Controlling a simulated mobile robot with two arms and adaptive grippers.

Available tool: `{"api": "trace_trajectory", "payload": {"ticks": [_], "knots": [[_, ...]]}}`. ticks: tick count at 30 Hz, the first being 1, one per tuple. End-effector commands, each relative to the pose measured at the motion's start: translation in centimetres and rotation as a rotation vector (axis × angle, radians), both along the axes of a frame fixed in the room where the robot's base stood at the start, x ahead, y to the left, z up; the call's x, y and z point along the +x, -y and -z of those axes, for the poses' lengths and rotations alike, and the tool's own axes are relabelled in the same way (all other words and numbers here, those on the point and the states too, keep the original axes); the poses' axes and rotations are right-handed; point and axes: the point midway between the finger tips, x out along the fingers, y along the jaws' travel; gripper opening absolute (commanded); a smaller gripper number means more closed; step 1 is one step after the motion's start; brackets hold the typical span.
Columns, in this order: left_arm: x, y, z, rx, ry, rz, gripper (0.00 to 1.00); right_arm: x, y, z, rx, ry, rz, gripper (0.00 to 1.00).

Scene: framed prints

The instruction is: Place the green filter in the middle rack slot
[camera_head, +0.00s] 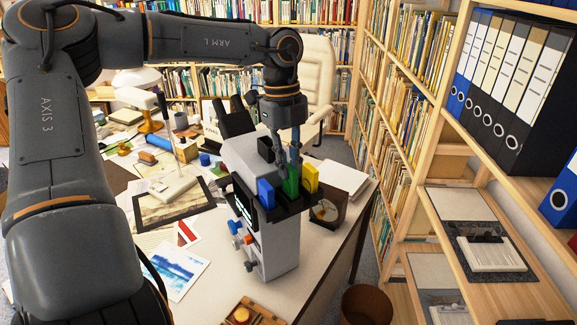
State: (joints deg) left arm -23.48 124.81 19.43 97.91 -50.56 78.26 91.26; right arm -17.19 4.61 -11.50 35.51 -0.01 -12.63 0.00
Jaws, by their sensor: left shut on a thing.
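The green filter (290,186) is upright between a blue filter (265,194) and a yellow filter (309,178) at the black rack (288,209) on the grey instrument. My left gripper (289,165) points down from above and is shut on the green filter's upper part. The green filter's lower end is at the level of the rack's middle slot. The rack edge hides its bottom, so I cannot tell how deep it sits. My right gripper is not in view.
The grey instrument (275,252) stands on a cluttered desk, near its right edge. Loose prints (174,271) and a dark-framed picture (170,207) lie to the left. A wooden shelf (478,219) stands at the right, with a brown bin (366,305) before it.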

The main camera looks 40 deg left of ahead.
Motion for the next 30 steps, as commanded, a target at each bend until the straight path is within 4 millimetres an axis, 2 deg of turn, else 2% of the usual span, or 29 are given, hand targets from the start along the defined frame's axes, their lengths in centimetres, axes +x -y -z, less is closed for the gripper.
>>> {"api": "trace_trajectory", "payload": {"ticks": [1,4,15,16,19,30], "knots": [[-0.2,0.1,0.5,-0.005,-0.006,0.002,0.0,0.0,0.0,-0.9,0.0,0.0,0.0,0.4],[-0.1,0.0,1.6,-0.002,-0.003,-0.002,0.0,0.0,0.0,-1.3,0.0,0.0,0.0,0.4],[-0.1,0.0,2.3,0.0,0.0,-0.001,0.0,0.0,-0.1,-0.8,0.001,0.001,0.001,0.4],[-0.1,0.0,2.3,0.0,0.0,-0.001,0.16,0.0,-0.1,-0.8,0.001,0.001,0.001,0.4],[-0.1,0.0,2.2,0.0,0.0,-0.001,0.36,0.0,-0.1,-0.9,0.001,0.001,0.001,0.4],[-0.1,0.0,1.8,-0.001,-0.001,-0.001,0.37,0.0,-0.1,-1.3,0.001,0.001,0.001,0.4]]}}
